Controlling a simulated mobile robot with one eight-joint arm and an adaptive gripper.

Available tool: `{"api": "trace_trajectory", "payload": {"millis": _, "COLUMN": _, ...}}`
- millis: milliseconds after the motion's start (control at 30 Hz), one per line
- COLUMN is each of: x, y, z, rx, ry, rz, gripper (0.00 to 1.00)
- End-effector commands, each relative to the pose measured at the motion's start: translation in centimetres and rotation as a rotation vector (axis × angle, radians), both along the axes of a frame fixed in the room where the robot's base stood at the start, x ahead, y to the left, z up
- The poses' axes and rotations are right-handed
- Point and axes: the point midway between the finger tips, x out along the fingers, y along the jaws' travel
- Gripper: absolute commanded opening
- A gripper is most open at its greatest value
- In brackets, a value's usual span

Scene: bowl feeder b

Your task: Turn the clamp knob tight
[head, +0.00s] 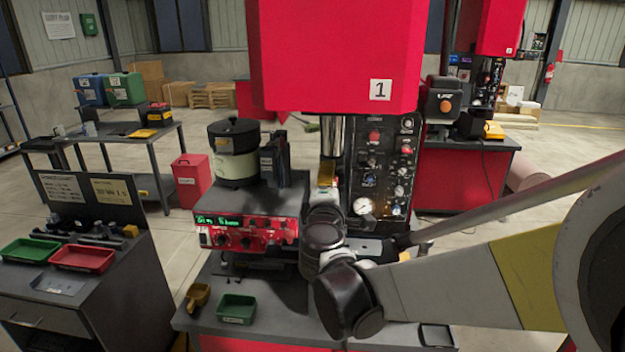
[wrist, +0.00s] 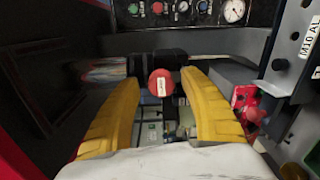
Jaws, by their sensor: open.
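A round red knob (wrist: 160,82) with a pale mark on its face shows in the wrist view, at the end of a dark clamp bar (wrist: 158,66). My gripper (wrist: 159,90) is open, with one yellow finger on either side of the knob. Gaps show between the knob and both fingers, so it is not gripped. In the head view my gripper (head: 326,180) points away, under the red press head, and my own wrist hides most of it. I cannot make out the knob in the head view.
The red press head (head: 330,55) hangs above, with a black gauge panel (head: 385,165) to its right. A red controller (head: 245,222) and bowl feeder (head: 235,150) stand left. A green tray (head: 236,309) and yellow bin (head: 198,298) sit on the bench front.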

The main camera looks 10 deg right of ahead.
Motion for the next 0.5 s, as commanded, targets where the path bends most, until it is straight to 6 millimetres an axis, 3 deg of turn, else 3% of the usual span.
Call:
{"api": "trace_trajectory", "payload": {"millis": 167, "x": -2.5, "y": 0.9, "z": 0.1, "rx": 0.000, "ry": 0.000, "rz": 0.003, "gripper": 0.52}}
{"api": "trace_trajectory", "payload": {"millis": 500, "x": -9.3, "y": 3.2, "z": 0.3, "rx": 0.001, "ry": 0.000, "rz": 0.004, "gripper": 0.52}}
